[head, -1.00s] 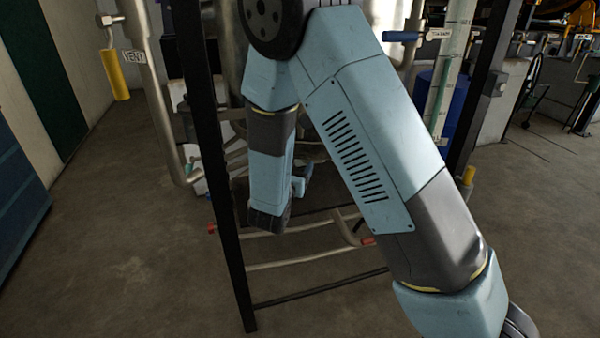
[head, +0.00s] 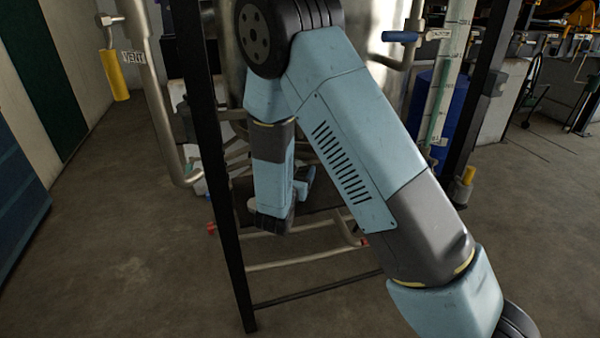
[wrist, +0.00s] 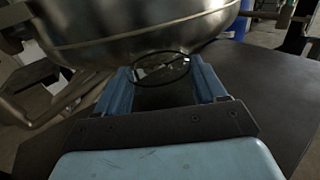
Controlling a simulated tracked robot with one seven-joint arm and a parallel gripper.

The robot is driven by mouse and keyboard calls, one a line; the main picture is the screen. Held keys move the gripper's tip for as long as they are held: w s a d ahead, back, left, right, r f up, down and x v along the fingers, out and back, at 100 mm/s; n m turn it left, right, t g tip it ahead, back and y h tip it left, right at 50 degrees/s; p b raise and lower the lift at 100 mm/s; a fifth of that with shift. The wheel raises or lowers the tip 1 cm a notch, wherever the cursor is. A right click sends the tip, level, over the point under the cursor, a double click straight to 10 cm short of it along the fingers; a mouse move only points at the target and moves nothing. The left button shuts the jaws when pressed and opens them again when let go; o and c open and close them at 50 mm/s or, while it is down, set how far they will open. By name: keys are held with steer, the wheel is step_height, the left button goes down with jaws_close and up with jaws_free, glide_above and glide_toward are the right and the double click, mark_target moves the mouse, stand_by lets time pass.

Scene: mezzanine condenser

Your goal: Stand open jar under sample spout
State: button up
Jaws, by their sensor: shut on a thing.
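The glass jar (wrist: 160,67) shows in the wrist view as a dark oval rim with clear glass inside, and I see no lid on it. My gripper (wrist: 163,86) has its two blue fingers on either side of the jar and is shut on it. The rounded metal underside of a vessel (wrist: 140,28) is just above and beyond the jar. In the head view my own arm hides most of the gripper and the jar. I cannot make out the sample spout in either view.
A dark flat plate (wrist: 262,95) lies below and right of my gripper. A black frame post (head: 215,190) stands left of my arm, with low pipes (head: 300,262) behind. A vent pipe (head: 158,95) is farther left. Floor at left is clear.

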steer(key=o, duration=1.1)
steer(key=shift+o, duration=0.2)
steer(key=v, duration=1.2)
steer(key=shift+r, duration=0.1)
steer(key=shift+r, duration=0.1)
